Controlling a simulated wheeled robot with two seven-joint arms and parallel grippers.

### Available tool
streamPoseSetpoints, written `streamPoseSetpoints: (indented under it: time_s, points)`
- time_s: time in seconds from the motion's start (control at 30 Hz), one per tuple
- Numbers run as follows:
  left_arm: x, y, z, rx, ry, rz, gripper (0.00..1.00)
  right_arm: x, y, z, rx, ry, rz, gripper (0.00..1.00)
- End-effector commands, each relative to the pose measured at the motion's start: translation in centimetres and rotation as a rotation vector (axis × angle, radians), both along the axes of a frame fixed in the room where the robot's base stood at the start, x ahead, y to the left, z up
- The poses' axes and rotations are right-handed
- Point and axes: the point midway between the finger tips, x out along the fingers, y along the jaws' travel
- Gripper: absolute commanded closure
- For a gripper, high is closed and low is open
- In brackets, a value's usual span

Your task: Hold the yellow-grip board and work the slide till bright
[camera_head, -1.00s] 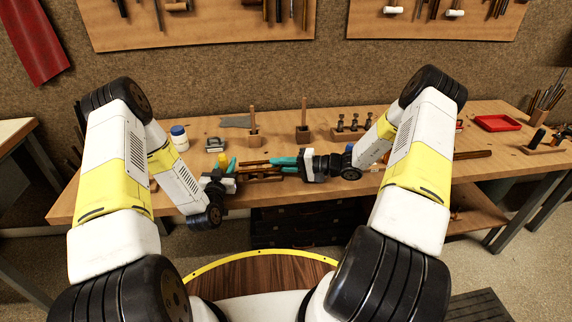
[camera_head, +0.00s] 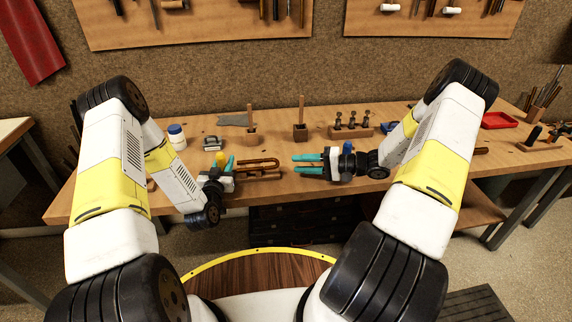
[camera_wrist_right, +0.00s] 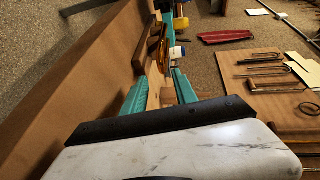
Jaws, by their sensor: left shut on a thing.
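My left gripper (camera_head: 230,166) is shut at the yellow grip of the board (camera_head: 220,158), over the front part of the bench. How the board meets the slide is hidden by my left gripper.
On the wooden bench (camera_head: 400,180) a white jar with a blue lid (camera_head: 177,137) stands at the left. Two wooden blocks with upright handles (camera_head: 251,135) (camera_head: 300,132) and a tool rack (camera_head: 350,132) stand behind. A red tray (camera_head: 499,120) is at the right.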

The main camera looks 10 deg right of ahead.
Motion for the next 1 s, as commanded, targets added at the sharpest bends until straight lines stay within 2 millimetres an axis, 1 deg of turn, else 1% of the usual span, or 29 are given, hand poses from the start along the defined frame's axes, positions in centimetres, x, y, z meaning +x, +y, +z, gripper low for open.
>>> streamPoseSetpoints:
  time_s: [0.03, 0.2, 0.33, 0.63, 0.67, 0.7, 0.77, 0.8, 1.0]
  points:
    - [0.0, 0.1, 0.0, 0.001, -0.001, 0.001, 1.00, -0.3, -0.9, 0.2, -0.001, 0.000, -0.002, 0.66]
    - [0.0, 0.1, 0.0, 0.001, -0.001, 0.001, 1.00, -1.0, -2.5, 0.5, 0.000, 0.000, -0.001, 0.66]
    - [0.0, 0.1, 0.0, 0.002, 0.000, 0.002, 1.00, -1.2, -2.8, 0.6, 0.001, 0.000, 0.000, 0.66]
    - [0.0, 0.1, 0.0, 0.002, 0.000, 0.002, 1.00, -1.2, -2.8, 0.6, 0.000, 0.000, 0.000, 0.66]
    - [0.0, 0.1, 0.0, 0.002, 0.000, 0.002, 0.70, -1.2, -2.8, 0.6, 0.000, 0.000, 0.000, 0.66]
    - [0.0, 0.1, 0.0, 0.002, 0.000, 0.002, 0.62, -1.2, -2.8, 0.6, 0.000, 0.000, 0.000, 0.66]
    - [0.0, 0.1, 0.0, 0.002, 0.000, 0.002, 0.50, -1.2, -2.8, 0.6, 0.000, 0.000, 0.000, 0.66]
    - [0.0, 0.1, 0.0, 0.001, 0.000, 0.001, 0.46, -1.2, -2.8, 0.6, 0.000, 0.000, 0.000, 0.66]
    - [0.0, 0.0, 0.0, 0.001, 0.000, 0.001, 0.46, -1.2, -2.8, 0.6, 0.000, 0.000, 0.000, 0.66]
